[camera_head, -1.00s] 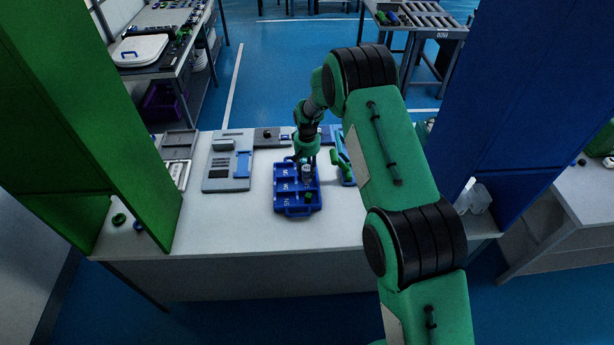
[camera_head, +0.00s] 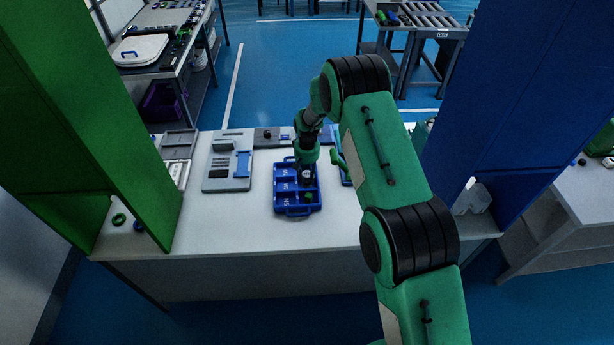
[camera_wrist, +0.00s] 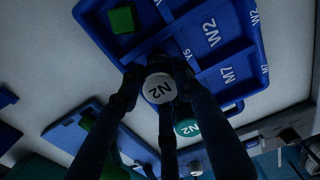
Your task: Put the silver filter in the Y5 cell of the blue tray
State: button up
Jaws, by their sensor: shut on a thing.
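The blue tray (camera_head: 293,211) lies on the white table; its labelled cells also show in the wrist view (camera_wrist: 259,45). My gripper (camera_head: 307,180) is over the tray's right column. In the wrist view my gripper (camera_wrist: 158,80) is shut on the silver filter (camera_wrist: 159,89), a round pale cap marked N2. The filter is at the tray's edge in this picture, near a Y5 label (camera_wrist: 187,54); its height above the tray is unclear. A green block (camera_wrist: 121,19) sits in a tray cell. The fingers hide part of the tray.
A teal-topped round piece (camera_wrist: 187,128) marked N2 is close by my fingers. A grey fixture (camera_head: 228,165) stands left of the tray. Green (camera_head: 75,110) and blue (camera_head: 510,100) panels flank the table. The table front is clear.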

jog(key=o, duration=1.2)
jog(key=shift+f, duration=0.1)
notch_tip(320, 180, up, 12)
jog(key=shift+r, duration=0.15)
dwell(0.5)
